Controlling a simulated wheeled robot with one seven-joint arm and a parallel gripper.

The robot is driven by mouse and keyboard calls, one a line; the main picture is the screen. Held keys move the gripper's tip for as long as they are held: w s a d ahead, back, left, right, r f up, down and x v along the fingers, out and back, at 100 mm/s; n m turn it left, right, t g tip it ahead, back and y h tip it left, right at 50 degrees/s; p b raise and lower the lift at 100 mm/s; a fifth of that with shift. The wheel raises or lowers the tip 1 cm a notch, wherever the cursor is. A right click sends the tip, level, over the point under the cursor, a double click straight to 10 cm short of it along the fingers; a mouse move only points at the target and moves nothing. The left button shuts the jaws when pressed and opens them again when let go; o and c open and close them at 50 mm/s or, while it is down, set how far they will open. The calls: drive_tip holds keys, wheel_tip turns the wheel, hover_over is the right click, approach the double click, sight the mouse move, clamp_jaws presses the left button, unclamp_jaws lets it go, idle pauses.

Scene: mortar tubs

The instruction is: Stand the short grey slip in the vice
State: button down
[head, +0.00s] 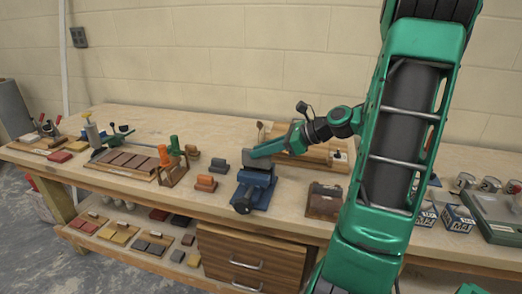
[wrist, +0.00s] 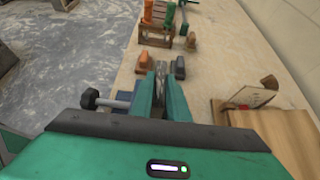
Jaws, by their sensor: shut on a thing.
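The short grey slip (head: 257,161) is in my gripper (head: 252,153), directly over the blue vice (head: 262,190). In the wrist view the slip's grey end (wrist: 160,68) shows between the two green fingers (wrist: 160,96), which are shut on it. The slip's lower part meets the top of the vice in the head view; I cannot tell whether it is between the jaws or just above them. In the wrist view the vice is mostly hidden under my gripper; its dark screw knob (wrist: 90,98) sticks out at left.
Left of the vice stand an orange-topped block (head: 206,183), a dark grey block (head: 219,166) and a wooden rack (head: 174,170) with orange and green handles. A brown box (head: 325,200) is close at right. A wooden piece (head: 318,154) lies behind. Bare bench lies in front of the rack.

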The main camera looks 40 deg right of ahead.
drive_tip(key=shift+f, duration=0.1)
drive_tip(key=shift+f, duration=1)
drive_tip(key=shift+f, duration=0.15)
drive_tip(key=shift+f, duration=0.75)
drive_tip(key=c, duration=1.6)
unclamp_jaws()
drive_tip(key=shift+c, duration=0.2)
drive_tip(key=o, duration=0.5)
